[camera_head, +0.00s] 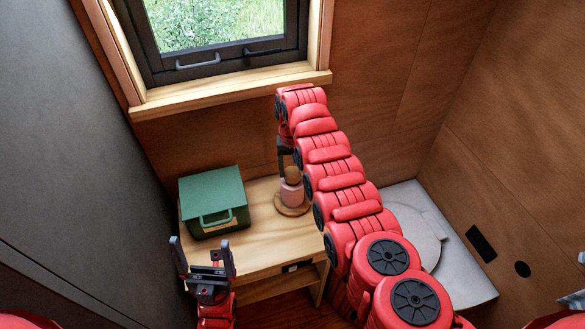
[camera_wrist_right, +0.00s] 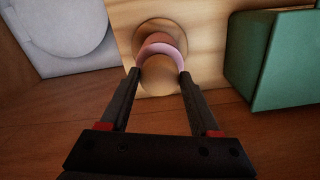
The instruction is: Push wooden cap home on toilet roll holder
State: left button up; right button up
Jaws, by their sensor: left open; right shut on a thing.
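The toilet roll holder stands on a wooden table, its round wooden base (camera_head: 293,210) flat on the top. A pink roll (camera_head: 290,194) sits upright on it. The round wooden cap (camera_head: 292,173) is at the top of the roll; it also shows in the right wrist view (camera_wrist_right: 159,77). My right gripper (camera_wrist_right: 158,73) is shut on the cap from above, one finger on each side. I cannot tell whether a gap lies between cap and roll. The holder's post is hidden. My left gripper (camera_head: 203,246) is open and empty, in front of the table's left side.
A green box (camera_head: 213,200) with a handle stands on the table left of the holder. The light wooden table (camera_head: 258,250) is bare in front of them. A window (camera_head: 215,45) is above, and a white toilet (camera_head: 425,235) is to the right.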

jog(key=shift+f, duration=0.25)
jog(key=o, duration=1.4)
jog(key=shift+r, duration=0.1)
notch_tip(320, 180, up, 11)
jog(key=b, duration=0.5)
notch_tip(320, 180, up, 6)
jog(key=p, duration=0.6)
send_over(293, 173)
jog(key=shift+r, duration=0.2)
jog(key=shift+f, duration=0.1)
